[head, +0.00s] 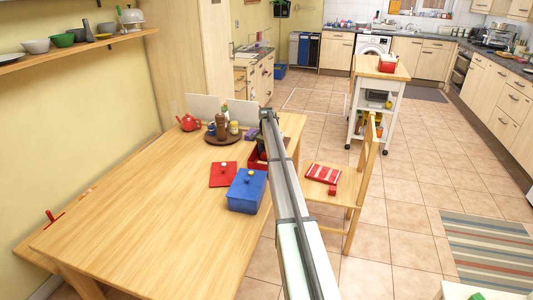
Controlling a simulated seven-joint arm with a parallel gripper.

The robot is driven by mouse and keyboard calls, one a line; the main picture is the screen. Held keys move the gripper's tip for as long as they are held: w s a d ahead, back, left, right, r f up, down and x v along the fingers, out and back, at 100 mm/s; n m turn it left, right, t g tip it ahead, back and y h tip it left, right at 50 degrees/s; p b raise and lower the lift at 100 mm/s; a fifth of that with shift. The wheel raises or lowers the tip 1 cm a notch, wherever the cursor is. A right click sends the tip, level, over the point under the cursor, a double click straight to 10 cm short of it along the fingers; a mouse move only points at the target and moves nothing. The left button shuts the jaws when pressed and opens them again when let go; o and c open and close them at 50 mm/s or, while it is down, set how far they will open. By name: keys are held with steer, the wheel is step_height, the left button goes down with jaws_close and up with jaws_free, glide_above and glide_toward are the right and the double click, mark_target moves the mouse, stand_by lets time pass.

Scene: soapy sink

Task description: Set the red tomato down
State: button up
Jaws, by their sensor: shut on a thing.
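My arm reaches from the bottom of the head view up over the table's right edge. My gripper (262,147) shows only as a small dark part below the arm's far end, partly hidden by the arm. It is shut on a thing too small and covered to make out. I cannot pick out the red tomato. A red open box (254,161) lies just below the gripper, partly behind my arm. The wooden table (150,220) fills the left side.
A blue lidded box (246,191) and a red flat thing (223,174) lie left of my arm. A round tray (211,138) with jars and a red teapot (188,122) stand behind. A chair (352,190) is at right. The table's front left is clear.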

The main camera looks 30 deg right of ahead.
steer(key=shift+f, duration=0.1)
steer(key=o, duration=1.1)
step_height(320, 180, up, 12)
steer(key=shift+r, duration=0.15)
